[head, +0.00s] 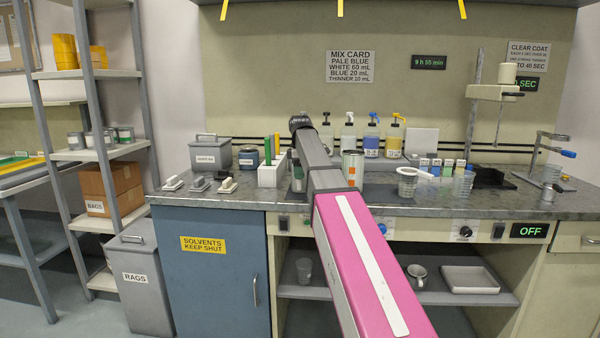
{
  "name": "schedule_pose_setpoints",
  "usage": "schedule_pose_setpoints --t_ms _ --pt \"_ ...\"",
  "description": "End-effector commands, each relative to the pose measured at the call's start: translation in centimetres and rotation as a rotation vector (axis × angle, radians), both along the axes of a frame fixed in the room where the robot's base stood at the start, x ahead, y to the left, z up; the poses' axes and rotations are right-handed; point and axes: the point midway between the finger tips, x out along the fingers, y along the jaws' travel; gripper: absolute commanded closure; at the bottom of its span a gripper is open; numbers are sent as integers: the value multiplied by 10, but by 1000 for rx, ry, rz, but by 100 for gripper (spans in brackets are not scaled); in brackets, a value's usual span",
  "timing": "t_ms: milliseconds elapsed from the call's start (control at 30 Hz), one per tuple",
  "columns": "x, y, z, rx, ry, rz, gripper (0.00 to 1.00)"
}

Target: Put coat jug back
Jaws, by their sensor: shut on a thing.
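My arm reaches from the bottom middle up over the bench, and its far joint shows near the back wall. My gripper does not show; the arm hides whatever is beyond it. I cannot tell for sure which vessel is the coat jug. A grey jug-like vessel with a handle (417,272) stands on the shelf under the bench. A clear cup (407,182) stands on the bench top, right of my arm. Another clear cup (463,184) stands further right.
The grey bench top (225,198) has a can (353,168) close beside my arm and pump bottles (371,140) behind. A dispensing stand (497,92) and a clamp stand (550,160) are at right. A shallow tray (468,279) lies on the under-shelf. A rags bin (142,287) stands at left.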

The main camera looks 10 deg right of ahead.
Motion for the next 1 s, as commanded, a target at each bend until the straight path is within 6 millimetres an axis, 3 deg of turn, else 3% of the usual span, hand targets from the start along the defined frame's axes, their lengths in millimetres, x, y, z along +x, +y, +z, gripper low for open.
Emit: schedule_pose_setpoints --t_ms 167,200,267,667,767,1000 --pt "0 0 -2 0 0 0 82" --pt "0 0 -3 0 0 0 33" --pt "0 0 -3 0 0 0 14" --pt "1 0 4 0 0 0 14" --pt "1 0 16 0 -1 0 14" --pt "2 0 64 -1 -2 0 14"
